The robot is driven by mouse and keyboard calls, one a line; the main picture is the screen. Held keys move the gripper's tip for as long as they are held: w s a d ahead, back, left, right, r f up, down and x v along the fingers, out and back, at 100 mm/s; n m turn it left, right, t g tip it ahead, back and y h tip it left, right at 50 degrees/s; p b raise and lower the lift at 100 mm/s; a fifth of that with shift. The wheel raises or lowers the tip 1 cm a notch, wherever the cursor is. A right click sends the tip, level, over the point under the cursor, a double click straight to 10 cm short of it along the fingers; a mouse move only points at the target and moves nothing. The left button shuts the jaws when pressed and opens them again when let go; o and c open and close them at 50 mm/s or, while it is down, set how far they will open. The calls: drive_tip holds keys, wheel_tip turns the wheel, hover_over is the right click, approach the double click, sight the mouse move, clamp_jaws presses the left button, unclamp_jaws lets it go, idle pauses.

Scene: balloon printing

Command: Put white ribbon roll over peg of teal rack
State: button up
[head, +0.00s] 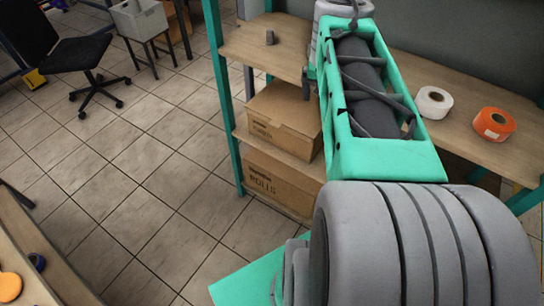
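The white ribbon roll (434,102) lies flat on the wooden top board on the right, its round hole facing up. My arm's large links cross the middle and right of the view, just left of the roll. My gripper cannot be made out; the far end of the arm runs up to the top edge. The teal rack (222,95) has teal posts and wooden boards. A small grey stub (270,38) stands on its upper board at the left; I cannot tell whether it is the peg.
An orange roll (493,123) lies right of the white one. Cardboard boxes (285,115) sit on the lower boards. An office chair (75,55) and a small stool with a grey bin (140,20) stand on the tiled floor at left. A table edge (40,260) shows bottom left.

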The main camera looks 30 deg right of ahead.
drive_tip(key=s+a+f+n+y, duration=0.1)
drive_tip(key=a+f+n, duration=0.3)
drive_tip(key=a, duration=0.8)
drive_tip(key=s+a+f+n+y, duration=0.2)
drive_tip(key=a+f+n, duration=0.3)
drive_tip(key=a, duration=0.8)
wheel_tip(320, 180, down, 3)
drive_tip(key=shift+f+y, duration=0.1)
drive_tip(key=shift+y, duration=0.2)
